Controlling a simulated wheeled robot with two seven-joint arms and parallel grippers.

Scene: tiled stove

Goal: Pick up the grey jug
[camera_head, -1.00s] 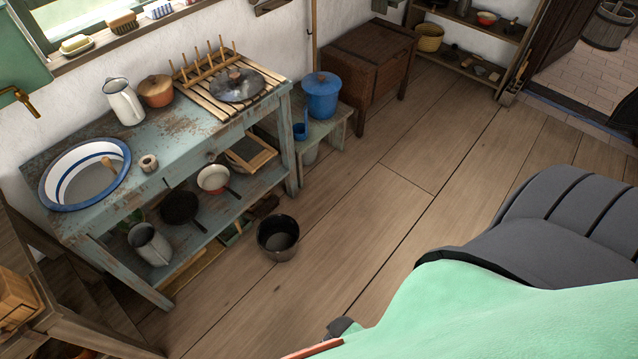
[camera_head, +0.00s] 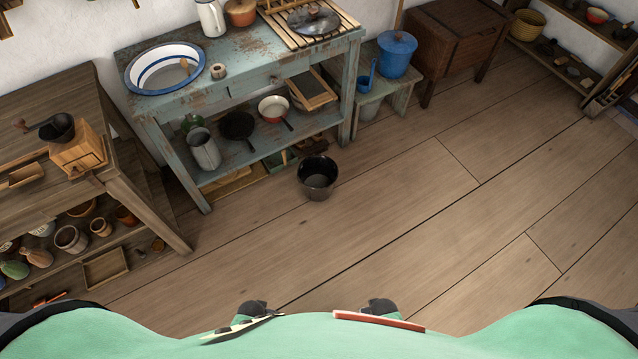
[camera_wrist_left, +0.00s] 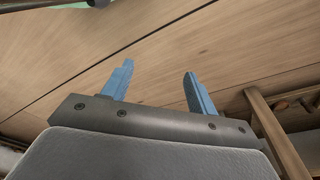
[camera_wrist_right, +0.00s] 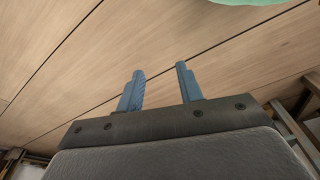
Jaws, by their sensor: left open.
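The grey jug (camera_head: 204,150) stands on the lower shelf of the blue-painted washstand (camera_head: 168,113), at its left end. It looks like grey metal, and its mouth faces up. The washstand's top and front leg are close to it. My left gripper (camera_wrist_left: 158,82) shows in the left wrist view with its two blue fingers apart and nothing between them, above floorboards. My right gripper (camera_wrist_right: 161,82) shows in the right wrist view, also with its fingers apart and empty above floorboards. Neither gripper can be seen in the head view, and neither is near the jug.
A black pot (camera_head: 317,177) stands on the floor before the washstand. A dark pan (camera_head: 237,126) sits right of the jug. A wooden table (camera_head: 150,212) with a coffee grinder (camera_head: 76,146) stands at left. A white jug (camera_head: 211,18) is on top. The middle floor is clear.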

